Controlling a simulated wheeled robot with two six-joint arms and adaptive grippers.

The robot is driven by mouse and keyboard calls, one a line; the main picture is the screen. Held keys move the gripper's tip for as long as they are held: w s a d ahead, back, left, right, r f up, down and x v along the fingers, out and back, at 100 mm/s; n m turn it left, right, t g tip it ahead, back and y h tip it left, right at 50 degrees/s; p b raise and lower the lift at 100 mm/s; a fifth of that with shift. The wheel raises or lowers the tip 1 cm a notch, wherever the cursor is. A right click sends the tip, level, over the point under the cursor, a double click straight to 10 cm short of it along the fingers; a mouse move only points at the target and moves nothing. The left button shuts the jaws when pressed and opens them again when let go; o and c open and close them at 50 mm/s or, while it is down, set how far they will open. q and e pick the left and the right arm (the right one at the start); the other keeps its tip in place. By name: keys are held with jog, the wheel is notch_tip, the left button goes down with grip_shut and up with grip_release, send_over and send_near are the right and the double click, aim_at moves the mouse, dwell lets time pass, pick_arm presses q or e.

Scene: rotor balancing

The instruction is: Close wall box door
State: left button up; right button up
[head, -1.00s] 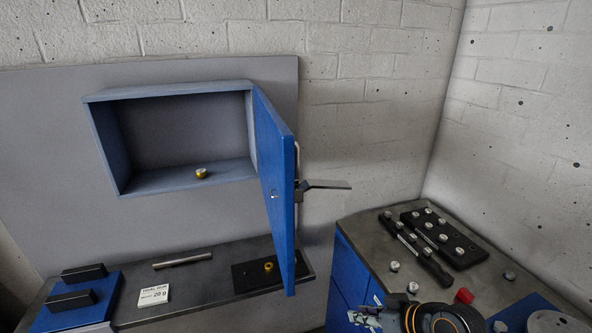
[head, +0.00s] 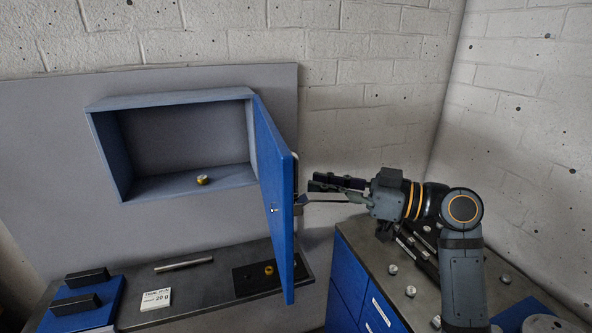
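The blue wall box (head: 106,155) is mounted on a grey panel, its front open. Its blue door (head: 275,190) is hinged on the right side and stands swung out toward me. A small brass piece (head: 202,180) sits on the box floor. My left gripper is not in view.
A dark shelf (head: 222,257) below the box holds a metal rod (head: 184,265), a white label card (head: 155,299) and a blue base with black blocks (head: 84,302). A blue cabinet (head: 345,283) at right carries several small metal weights.

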aim_at(296, 202)
jog(key=p+x, duration=0.2)
jog(key=x, duration=0.3)
jog(key=shift+a+r, duration=0.1)
jog(key=shift+a, duration=0.3)
jog(key=shift+w, duration=0.1)
grip_shut()
